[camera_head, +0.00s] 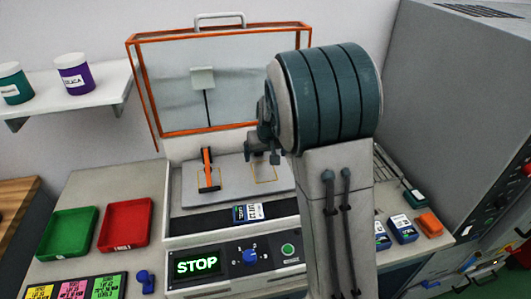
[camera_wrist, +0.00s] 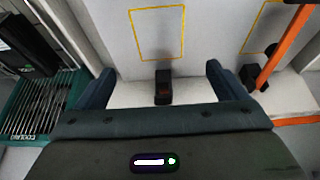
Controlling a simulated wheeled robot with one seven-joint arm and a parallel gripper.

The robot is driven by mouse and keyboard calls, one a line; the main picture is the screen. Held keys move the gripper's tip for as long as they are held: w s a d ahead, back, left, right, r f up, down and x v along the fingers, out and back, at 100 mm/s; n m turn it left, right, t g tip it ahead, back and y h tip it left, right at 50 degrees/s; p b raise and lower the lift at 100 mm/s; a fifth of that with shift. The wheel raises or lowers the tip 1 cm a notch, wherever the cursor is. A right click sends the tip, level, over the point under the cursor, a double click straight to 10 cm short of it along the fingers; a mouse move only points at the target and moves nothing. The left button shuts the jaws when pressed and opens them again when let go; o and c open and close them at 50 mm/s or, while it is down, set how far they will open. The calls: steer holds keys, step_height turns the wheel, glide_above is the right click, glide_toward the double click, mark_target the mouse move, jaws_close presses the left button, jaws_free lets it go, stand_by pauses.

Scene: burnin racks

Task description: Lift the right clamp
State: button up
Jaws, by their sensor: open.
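The right clamp (camera_wrist: 163,88) shows in the wrist view as a dark block with a dull orange-brown patch, just below a yellow outlined square. Its orange lever is not clearly visible. My gripper (camera_wrist: 158,76) is open, with one finger on each side of this block and a gap to both. In the head view my gripper (camera_head: 262,157) hangs over the right part of the machine bed, and my arm hides most of the clamp there. The left clamp (camera_head: 207,170) has an orange lever; it also shows at the right of the wrist view (camera_wrist: 285,50).
The machine's orange-framed clear lid (camera_head: 145,90) stands open behind the bed. A front panel (camera_head: 240,262) shows STOP. A red tray (camera_head: 125,226) and a green tray (camera_head: 68,234) lie to the left. A teal-edged rack (camera_wrist: 30,120) lies beside the gripper.

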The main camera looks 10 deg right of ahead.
steer(key=shift+r, duration=0.1)
steer(key=b+v, duration=0.1)
steer(key=v, duration=1.2)
steer(key=shift+s+r, duration=0.2)
steer(key=shift+r, duration=0.05)
